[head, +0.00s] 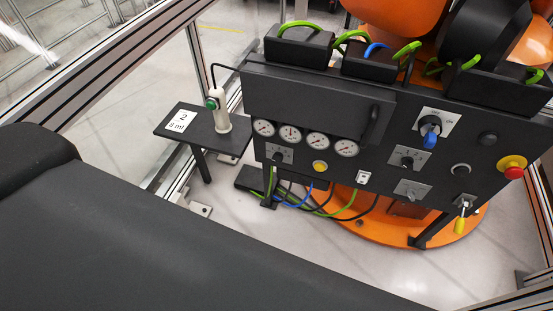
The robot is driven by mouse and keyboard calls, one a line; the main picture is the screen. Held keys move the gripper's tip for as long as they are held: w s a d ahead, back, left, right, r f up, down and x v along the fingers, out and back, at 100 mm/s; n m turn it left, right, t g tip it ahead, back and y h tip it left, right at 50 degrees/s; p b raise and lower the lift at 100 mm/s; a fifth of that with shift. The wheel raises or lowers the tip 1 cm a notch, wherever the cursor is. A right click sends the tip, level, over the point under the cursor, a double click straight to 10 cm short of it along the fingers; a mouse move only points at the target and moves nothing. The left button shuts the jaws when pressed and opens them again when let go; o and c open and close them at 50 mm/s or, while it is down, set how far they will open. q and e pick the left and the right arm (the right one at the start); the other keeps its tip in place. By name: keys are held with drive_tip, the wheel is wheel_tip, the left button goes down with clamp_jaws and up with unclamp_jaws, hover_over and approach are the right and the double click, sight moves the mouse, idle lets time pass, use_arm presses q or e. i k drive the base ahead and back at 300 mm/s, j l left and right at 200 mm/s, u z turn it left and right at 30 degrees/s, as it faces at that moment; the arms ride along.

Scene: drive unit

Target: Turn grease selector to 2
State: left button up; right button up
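A dark control panel (340,165) stands at the centre right. A white card (181,122) reading "2" and what looks like "8 ml" lies on a small dark side shelf (213,143). Neither of my grippers is in view.
A white handheld device with a green button (221,112) stands on the shelf. The panel also has several round gauges (290,132), a blue-handled switch (430,134), a red emergency stop (513,171), a yellow button (320,167) and a key with a yellow tag (460,224). Cables hang below.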

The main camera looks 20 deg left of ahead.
sight(278, 157)
drive_tip(key=j, duration=0.6)
drive_tip(key=i+j, duration=0.1)
drive_tip(key=j, duration=0.5)
drive_tip(key=j+u, duration=0.1)
drive_tip(key=j, duration=0.5)
drive_tip(key=i+j, duration=0.3)
drive_tip(key=i, duration=0.2)
